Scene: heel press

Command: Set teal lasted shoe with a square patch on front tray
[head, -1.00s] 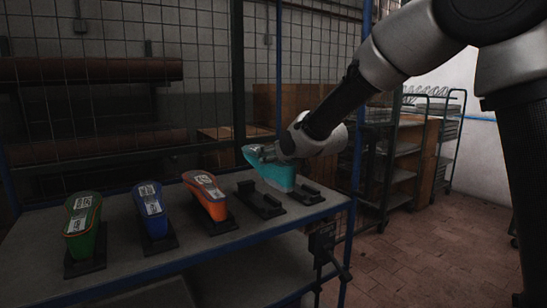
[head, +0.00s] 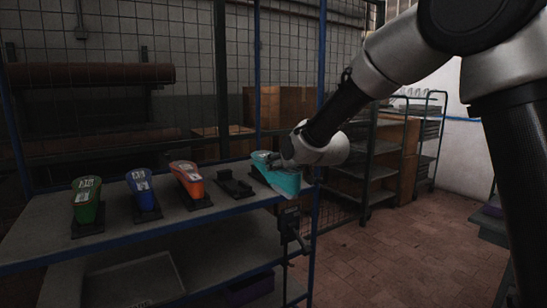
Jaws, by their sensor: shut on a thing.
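My gripper (head: 273,163) is shut on the teal lasted shoe (head: 282,181) at the right end of the rack's top shelf. The shoe is tilted, with its wide end towards the lower right. It overlaps the shelf's right corner in the head view; I cannot tell whether it touches the shelf. The gripper hides part of the shoe, and I cannot make out a square patch on it. I cannot identify the front tray.
Green (head: 87,201), blue (head: 141,190) and orange (head: 187,178) shoes stand on black holders on the top shelf (head: 50,234). An empty black holder (head: 235,186) is beside them. A grey bin (head: 135,280) and purple crate (head: 248,288) sit below.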

